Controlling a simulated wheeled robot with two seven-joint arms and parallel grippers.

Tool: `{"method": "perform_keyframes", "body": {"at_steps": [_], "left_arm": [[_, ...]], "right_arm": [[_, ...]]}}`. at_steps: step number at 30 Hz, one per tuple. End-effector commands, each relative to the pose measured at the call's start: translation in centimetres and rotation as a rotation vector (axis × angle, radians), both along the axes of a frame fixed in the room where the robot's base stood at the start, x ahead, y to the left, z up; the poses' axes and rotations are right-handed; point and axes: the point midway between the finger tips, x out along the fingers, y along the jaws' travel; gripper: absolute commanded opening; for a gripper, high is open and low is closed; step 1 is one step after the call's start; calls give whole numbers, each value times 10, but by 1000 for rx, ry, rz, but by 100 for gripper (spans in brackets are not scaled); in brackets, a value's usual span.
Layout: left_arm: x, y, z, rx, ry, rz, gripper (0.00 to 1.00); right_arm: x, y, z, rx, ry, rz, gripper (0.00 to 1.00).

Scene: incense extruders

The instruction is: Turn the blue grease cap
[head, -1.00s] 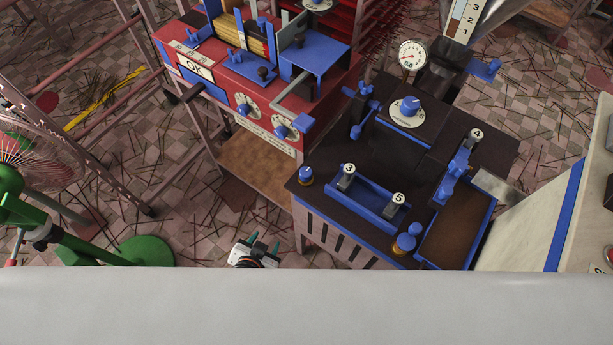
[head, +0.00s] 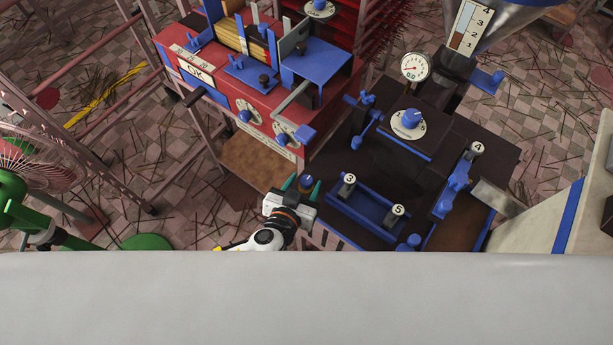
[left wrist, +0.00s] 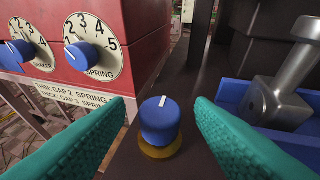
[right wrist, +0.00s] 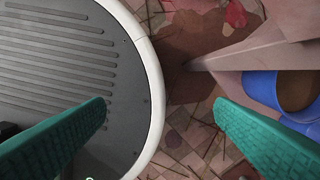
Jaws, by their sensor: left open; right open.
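The blue grease cap (left wrist: 160,118) is a round blue knob with a white mark on a brass base, upright at the corner of the dark machine top. In the left wrist view it stands between my two teal fingers, which are apart and not seen touching it. In the head view the cap (head: 306,182) shows between the fingertips of my left gripper (head: 303,187), which is open. My right gripper (right wrist: 160,108) is open and empty over the floor in the right wrist view; it is hidden in the head view.
Beside the cap is a blue tray (head: 368,208) with grey levers marked 3 and 5. The red machine (head: 225,95) with numbered dials (left wrist: 92,47) stands close on the left. A green fan (head: 35,180) is at far left. A blue cylinder (right wrist: 262,88) shows near my right gripper.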

Motion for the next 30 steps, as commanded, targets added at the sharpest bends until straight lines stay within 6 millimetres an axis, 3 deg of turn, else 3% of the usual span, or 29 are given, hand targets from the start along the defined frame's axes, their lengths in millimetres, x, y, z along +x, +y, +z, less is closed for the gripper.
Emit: {"method": "perform_keyframes", "body": {"at_steps": [6, 15, 24, 30], "left_arm": [[17, -7, -7, 0, 0, 0, 49], [19, -7, -9, 0, 1, -1, 49], [19, -7, -9, 1, 1, 0, 4], [19, -7, -8, 2, 0, -15, 4]], "right_arm": [[0, 0, 2, 0, -1, 0, 78], [0, 0, 2, 0, -1, 0, 78], [0, 0, 1, 0, 0, 0, 78], [-1, 0, 2, 0, 1, 0, 78]]}}
